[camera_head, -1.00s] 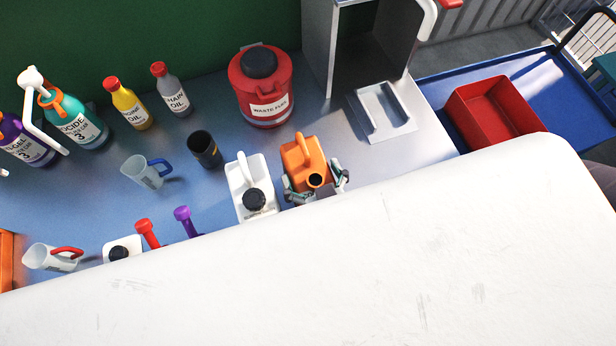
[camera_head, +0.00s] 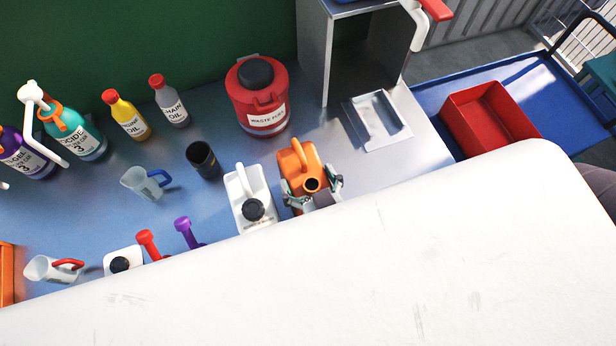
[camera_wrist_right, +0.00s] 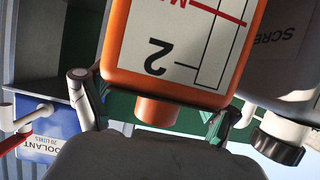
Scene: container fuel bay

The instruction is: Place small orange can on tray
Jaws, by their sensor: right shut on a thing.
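The small orange can (camera_head: 303,160) stands on the blue-grey bench, close beside a white can with a black cap (camera_head: 246,190). My right gripper (camera_head: 312,190) has its fingers on both sides of the orange can and is shut on it. In the right wrist view the orange can (camera_wrist_right: 180,45) fills the upper middle, with a white label and a "2", between the fingers of my right gripper (camera_wrist_right: 155,108). The grey tray (camera_head: 378,120) lies on the bench to the right, beyond the can, and looks empty. My left gripper is not in view.
A red waste fuel container (camera_head: 258,97) stands behind the cans. A grey open cabinet (camera_head: 314,55) rises behind the tray. A black cup (camera_head: 203,160) and a jug (camera_head: 147,184) stand left. A red bin (camera_head: 488,115) is at far right. Bench around the tray's right is clear.

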